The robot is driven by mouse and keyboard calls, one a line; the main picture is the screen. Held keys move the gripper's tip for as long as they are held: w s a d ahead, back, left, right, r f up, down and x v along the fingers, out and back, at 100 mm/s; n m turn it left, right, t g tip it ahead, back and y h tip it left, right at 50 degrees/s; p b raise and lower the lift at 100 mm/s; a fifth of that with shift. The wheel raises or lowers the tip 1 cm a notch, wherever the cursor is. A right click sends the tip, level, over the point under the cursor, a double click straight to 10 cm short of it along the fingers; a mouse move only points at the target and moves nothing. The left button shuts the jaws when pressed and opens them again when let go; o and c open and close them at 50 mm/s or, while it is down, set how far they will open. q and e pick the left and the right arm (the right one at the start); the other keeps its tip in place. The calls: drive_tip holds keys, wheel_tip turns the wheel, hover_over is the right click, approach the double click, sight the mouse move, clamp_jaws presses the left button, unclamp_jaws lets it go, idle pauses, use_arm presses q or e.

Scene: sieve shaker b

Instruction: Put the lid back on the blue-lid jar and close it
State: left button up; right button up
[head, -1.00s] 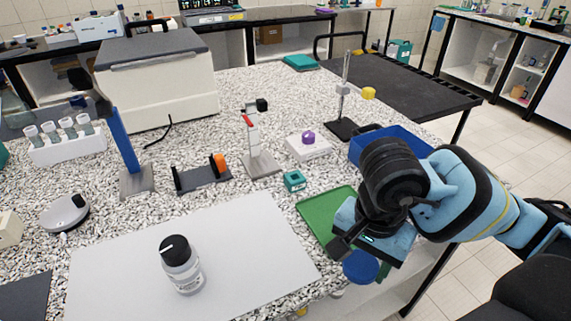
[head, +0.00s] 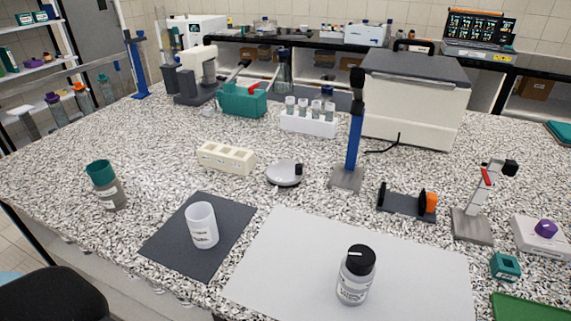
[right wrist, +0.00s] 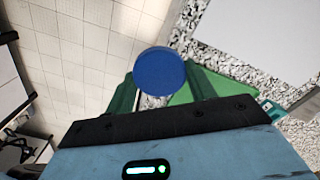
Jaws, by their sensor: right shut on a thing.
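The blue lid (right wrist: 160,72) shows as a round disc between the green fingertips of my right gripper (right wrist: 161,84) in the right wrist view. My right gripper is shut on it and holds it near the table edge, with floor tiles seen beyond. In the head view, an open, empty-looking translucent white jar (head: 202,226) stands upright without a lid on the dark mat (head: 160,249). A black-capped jar (head: 355,277) stands upright on the pale grey sheet (head: 278,245). My left gripper is out of view.
A teal-capped bottle (head: 105,186) stands left of the dark mat. A cream block with holes (head: 226,157) and a round scale-like device (head: 284,173) are behind it. A green tray (head: 520,309) is at the lower right. The speckled table in front of the teal-capped bottle is clear.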

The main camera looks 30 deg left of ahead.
drive_tip(key=w+n, duration=0.1)
drive_tip(key=n, duration=0.1)
drive_tip(key=w+a+f+n, duration=0.1)
drive_tip(key=n, duration=0.2)
drive_tip(key=shift+a+f, duration=0.15)
drive_tip(key=n, duration=0.1)
drive_tip(key=w+f+n, duration=0.1)
drive_tip(key=n, duration=0.1)
drive_tip(key=a+n, duration=0.1)
drive_tip(key=n, duration=0.1)
drive_tip(key=shift+w+f, duration=0.25)
drive_tip(key=shift+w, duration=0.15)
